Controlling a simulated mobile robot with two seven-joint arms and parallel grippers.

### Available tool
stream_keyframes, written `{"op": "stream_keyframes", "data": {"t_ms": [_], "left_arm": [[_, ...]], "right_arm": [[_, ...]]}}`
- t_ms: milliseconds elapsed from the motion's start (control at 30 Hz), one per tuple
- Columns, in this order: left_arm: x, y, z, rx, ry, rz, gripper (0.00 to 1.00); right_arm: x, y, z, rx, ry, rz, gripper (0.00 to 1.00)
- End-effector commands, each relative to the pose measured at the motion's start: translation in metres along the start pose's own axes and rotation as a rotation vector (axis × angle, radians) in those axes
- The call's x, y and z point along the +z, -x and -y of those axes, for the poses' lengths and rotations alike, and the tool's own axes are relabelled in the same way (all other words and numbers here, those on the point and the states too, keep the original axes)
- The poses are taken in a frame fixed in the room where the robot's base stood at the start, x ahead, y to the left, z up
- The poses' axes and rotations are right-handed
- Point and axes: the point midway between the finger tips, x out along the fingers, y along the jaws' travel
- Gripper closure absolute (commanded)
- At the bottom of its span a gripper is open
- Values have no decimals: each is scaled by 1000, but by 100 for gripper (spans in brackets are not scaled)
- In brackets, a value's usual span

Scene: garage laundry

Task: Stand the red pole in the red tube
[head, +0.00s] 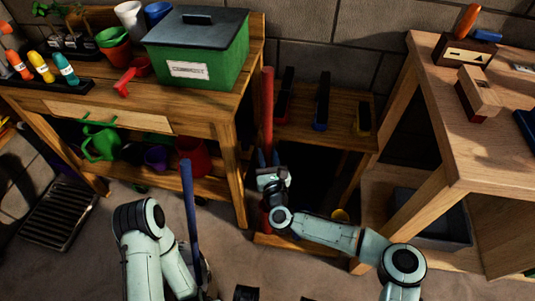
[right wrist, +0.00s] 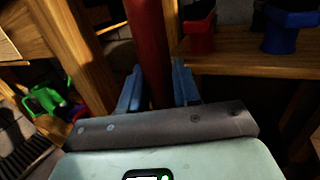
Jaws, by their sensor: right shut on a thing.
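The red pole (head: 267,100) stands nearly upright in front of the wooden rack. My right gripper (head: 268,160) is shut on it, and the pole passes between the blue fingers (right wrist: 157,90) in the right wrist view. Its upper part (right wrist: 148,40) rises out of that view. A red-and-black holder (head: 283,95) sits on the rack's upper board, just right of the pole and apart from it. Red also shows low down behind my right wrist; I cannot tell whether it is the pole's foot or a red tube. My left gripper is not seen.
Blue (head: 321,105) and yellow (head: 363,118) holders sit along the rack, with a yellow cup (head: 340,215) low down. A blue pole (head: 187,205) stands by my left arm. The potting bench (head: 225,105) is close left, a workbench (head: 455,150) right.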

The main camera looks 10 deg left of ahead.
Motion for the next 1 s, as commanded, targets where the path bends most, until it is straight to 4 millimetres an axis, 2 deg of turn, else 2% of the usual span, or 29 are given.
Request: {"op": "stream_keyframes", "data": {"t_ms": [1000], "left_arm": [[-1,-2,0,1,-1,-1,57]], "right_arm": [[-51,4,0,0,0,1,100]]}}
